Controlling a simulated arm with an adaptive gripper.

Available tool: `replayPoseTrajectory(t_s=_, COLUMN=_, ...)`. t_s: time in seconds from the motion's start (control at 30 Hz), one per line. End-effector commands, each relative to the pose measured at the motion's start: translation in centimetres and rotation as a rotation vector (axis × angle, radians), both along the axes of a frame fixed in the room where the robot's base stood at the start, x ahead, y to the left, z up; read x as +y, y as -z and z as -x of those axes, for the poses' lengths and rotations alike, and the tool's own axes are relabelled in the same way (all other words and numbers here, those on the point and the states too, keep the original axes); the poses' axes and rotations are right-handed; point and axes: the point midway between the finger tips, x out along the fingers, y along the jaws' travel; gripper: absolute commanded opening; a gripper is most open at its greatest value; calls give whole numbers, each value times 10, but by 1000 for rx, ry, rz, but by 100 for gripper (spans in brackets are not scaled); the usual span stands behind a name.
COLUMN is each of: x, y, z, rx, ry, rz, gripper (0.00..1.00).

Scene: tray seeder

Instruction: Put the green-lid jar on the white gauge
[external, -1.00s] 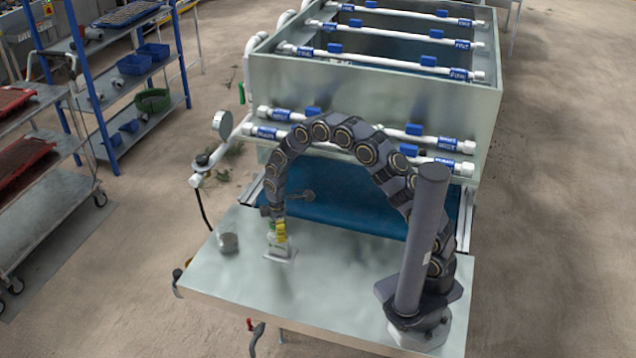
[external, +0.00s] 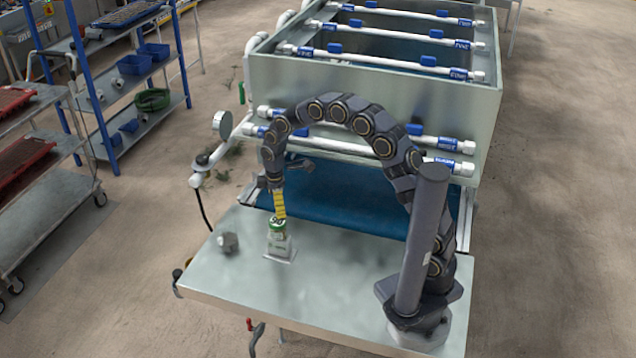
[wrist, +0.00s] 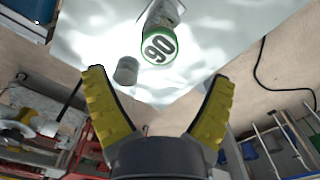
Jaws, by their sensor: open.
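The green-lid jar (external: 278,224) stands upright on a small pale flat piece (external: 291,258) on the metal table. I cannot clearly tell whether this piece is the white gauge. My gripper (external: 280,212) has yellow fingers and is just above the jar in the external view. In the wrist view my gripper (wrist: 158,76) is open, its fingers spread wide with nothing between them, and the lid lies beyond the fingertips.
A grey metal cylinder (external: 228,242) stands left of the jar; it also shows in the wrist view (wrist: 126,70). A round dial (external: 222,124) is on the pipework behind. A blue belt (external: 345,212) and a large metal tank (external: 375,105) lie behind. The table's front middle is clear.

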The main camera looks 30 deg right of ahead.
Motion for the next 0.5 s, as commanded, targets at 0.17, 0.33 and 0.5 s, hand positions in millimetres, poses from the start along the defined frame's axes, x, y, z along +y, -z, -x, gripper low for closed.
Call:
replayPoseTrajectory(t_s=0.17, x=1, y=-19, z=-1, rx=-2, ry=-1, rz=-2, gripper=85)
replayPoseTrajectory(t_s=0.33, x=0, y=-24, z=0, rx=1, ry=0, rz=0, gripper=85)
replayPoseTrajectory(t_s=0.5, x=-1, y=-25, z=0, rx=1, ry=6, rz=0, gripper=85)
